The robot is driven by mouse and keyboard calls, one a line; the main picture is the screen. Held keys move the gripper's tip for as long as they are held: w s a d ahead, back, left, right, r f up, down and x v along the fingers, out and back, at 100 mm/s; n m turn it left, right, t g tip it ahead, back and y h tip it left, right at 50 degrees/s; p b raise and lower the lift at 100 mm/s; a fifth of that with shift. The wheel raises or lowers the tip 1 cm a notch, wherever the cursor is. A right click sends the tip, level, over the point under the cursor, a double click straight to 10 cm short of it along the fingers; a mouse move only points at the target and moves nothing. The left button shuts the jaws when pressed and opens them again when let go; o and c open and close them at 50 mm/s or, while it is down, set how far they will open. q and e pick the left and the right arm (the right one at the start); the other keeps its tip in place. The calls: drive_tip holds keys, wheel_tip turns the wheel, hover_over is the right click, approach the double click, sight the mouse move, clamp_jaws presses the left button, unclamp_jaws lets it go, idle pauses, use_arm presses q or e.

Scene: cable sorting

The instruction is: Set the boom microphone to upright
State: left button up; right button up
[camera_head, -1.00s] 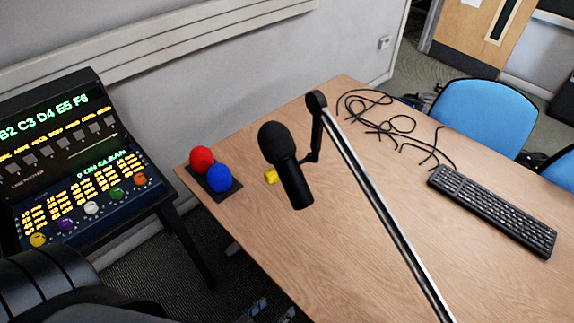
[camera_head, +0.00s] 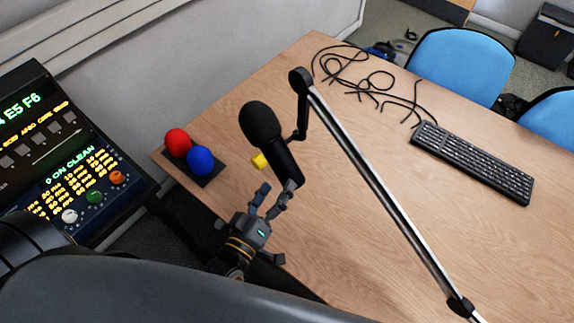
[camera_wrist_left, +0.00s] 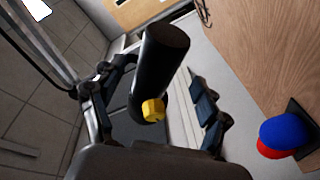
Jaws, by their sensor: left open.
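The boom microphone (camera_head: 262,124) is black with a foam top and hangs tilted from a boom arm (camera_head: 385,193), foam end toward the upper left. A yellow knob (camera_head: 260,160) shows beside its body. My left gripper (camera_head: 275,190) is open at the microphone's lower end; one finger overlaps that end in the head view. In the left wrist view the microphone's dark body (camera_wrist_left: 163,60) and the yellow knob (camera_wrist_left: 152,110) appear between the open fingers, nearer the left one. I cannot tell whether a finger touches it. My right gripper is not in view.
A dark base with a red ball (camera_head: 177,142) and a blue ball (camera_head: 201,159) sits at the table's left corner. A lit console (camera_head: 75,160) stands left. Cables (camera_head: 370,85) and a keyboard (camera_head: 473,162) lie on the wooden table (camera_head: 370,265). Blue chairs (camera_head: 462,65) stand behind.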

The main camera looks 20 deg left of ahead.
sight(281, 180)
use_arm(q)
drive_tip(key=w, duration=0.3)
drive_tip(key=w+p, duration=0.1)
drive_tip(key=shift+w+d+r, duration=0.15)
drive_tip(key=shift+w+d, duration=0.05)
drive_tip(key=shift+d, duration=0.2)
drive_tip(key=shift+w, duration=0.8)
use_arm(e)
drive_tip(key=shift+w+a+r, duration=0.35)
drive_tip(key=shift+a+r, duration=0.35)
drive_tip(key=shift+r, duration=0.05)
use_arm(q)
drive_tip(key=shift+d, duration=0.1)
clamp_jaws()
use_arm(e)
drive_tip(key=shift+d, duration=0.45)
